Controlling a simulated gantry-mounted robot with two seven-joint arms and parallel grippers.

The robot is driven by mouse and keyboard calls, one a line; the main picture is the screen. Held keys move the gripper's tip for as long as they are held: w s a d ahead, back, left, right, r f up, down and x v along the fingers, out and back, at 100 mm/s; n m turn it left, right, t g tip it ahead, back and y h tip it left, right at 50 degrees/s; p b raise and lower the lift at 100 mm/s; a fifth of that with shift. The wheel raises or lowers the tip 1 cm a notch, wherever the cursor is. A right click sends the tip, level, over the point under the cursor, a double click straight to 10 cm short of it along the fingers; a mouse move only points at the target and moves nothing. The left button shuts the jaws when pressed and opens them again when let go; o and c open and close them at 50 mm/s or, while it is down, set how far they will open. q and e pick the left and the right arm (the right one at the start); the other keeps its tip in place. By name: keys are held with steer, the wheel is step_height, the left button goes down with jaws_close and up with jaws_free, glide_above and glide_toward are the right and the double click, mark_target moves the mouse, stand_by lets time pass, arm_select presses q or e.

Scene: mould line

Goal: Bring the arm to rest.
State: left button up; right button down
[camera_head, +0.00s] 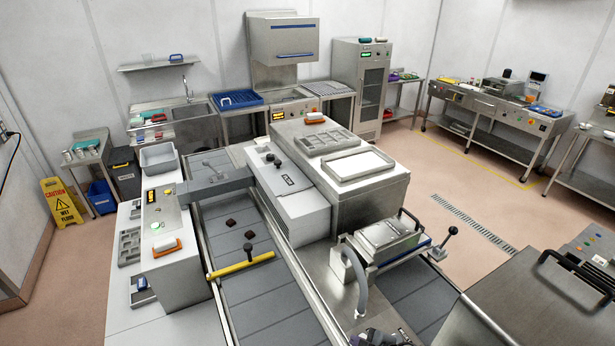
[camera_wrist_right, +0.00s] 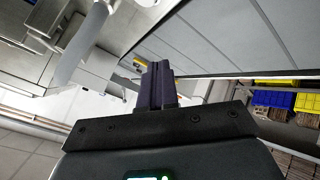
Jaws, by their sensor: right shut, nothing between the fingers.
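My right gripper (camera_head: 382,338) shows only in part at the bottom edge of the head view, low in front of the conveyor machine. In the right wrist view its dark fingers (camera_wrist_right: 157,85) are together and hold nothing. The fingers point toward the machine's underside and grey belt panels, apart from them as far as I can tell. My left gripper and arm are not in the head view.
A grey hose (camera_head: 355,275) hangs close to my right gripper. A steel cabinet (camera_head: 545,300) stands at right. Blue and yellow bins (camera_wrist_right: 272,98) show in the wrist view. Open floor (camera_head: 460,230) lies beyond.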

steer(key=s+d+r+m+g+h, duration=0.1)
steer(key=s+m, duration=0.5)
steer(key=s, duration=0.8)
steer(key=s+d+r+m+g+h, duration=0.1)
steer(key=s+d+m+g+h, duration=0.2)
steer(key=s, duration=1.1)
steer(key=d+m, duration=0.3)
steer(key=shift+s+d+m+h, duration=0.15)
steer(key=shift+d+m+h, duration=0.05)
steer(key=shift+m+h, duration=0.1)
